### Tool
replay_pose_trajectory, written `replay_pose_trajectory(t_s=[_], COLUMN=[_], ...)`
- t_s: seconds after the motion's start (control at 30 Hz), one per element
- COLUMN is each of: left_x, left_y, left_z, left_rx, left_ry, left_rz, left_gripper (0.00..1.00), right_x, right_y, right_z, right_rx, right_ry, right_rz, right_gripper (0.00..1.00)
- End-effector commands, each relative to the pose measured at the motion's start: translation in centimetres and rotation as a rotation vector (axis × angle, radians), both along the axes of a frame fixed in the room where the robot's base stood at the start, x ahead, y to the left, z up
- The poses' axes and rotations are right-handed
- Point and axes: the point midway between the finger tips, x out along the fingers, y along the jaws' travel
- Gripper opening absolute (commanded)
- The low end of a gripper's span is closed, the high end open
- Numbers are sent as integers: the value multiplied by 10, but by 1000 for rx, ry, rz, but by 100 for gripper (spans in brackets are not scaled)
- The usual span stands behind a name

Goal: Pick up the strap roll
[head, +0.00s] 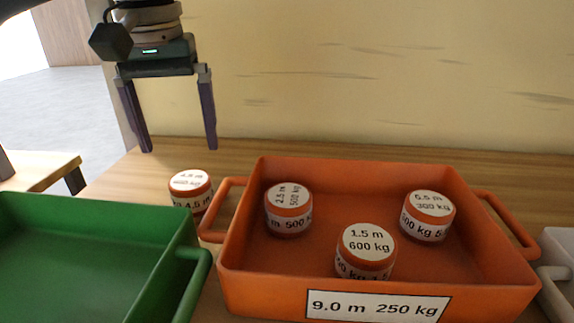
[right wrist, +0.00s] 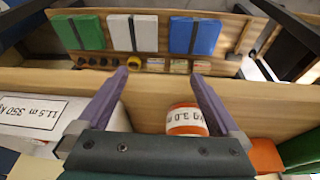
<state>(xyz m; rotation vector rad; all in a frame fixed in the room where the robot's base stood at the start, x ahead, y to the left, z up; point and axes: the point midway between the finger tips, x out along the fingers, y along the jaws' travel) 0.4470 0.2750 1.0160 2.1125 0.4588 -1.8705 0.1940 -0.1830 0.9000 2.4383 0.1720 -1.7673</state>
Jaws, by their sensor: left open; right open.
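In the head view, a small orange strap roll with a white label reading 4.5 m (head: 190,182) stands on the wooden table, left of the orange crate (head: 380,284). Three similar rolls stand in that crate: 2.5 m 500 kg (head: 289,196), 1.5 m 600 kg (head: 366,242) and 5.5 m 300 kg (head: 428,206). My left gripper (head: 179,149) is open and empty, fingers down, above and behind the 4.5 m roll. In the right wrist view my right gripper (right wrist: 158,78) is open; a roll marked 3.0 m (right wrist: 186,118) shows near its right finger, contact unclear.
A green crate (head: 189,262) stands front left, close to the orange crate's handle. A pale crate (head: 557,248) is at the right edge. A wooden wall (head: 380,70) rises behind the table. The right wrist view shows green, white and blue panels (right wrist: 195,36) farther off.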

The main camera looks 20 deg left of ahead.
Motion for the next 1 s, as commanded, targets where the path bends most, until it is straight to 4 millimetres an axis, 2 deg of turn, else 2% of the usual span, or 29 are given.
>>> replay_pose_trajectory(t_s=[0.03,0.23,0.47,0.7,0.8,1.0], left_x=[1,4,8,15,16,17], left_y=[1,3,4,7,7,7], left_z=[-6,-35,-56,-91,-97,-97], left_rx=[-1,0,0,1,1,1], left_ry=[0,2,0,-1,-3,-3], left_rz=[6,8,6,4,5,4], left_gripper=[100,100,100,100,100,100], right_x=[0,0,0,0,0,0], right_y=[0,0,0,0,0,0], right_z=[-6,-9,-14,-26,-27,-27], right_rx=[0,0,0,0,0,-1], right_ry=[1,1,1,1,2,2], right_rz=[0,0,0,0,0,1], right_gripper=[100,100,100,100,100,100])
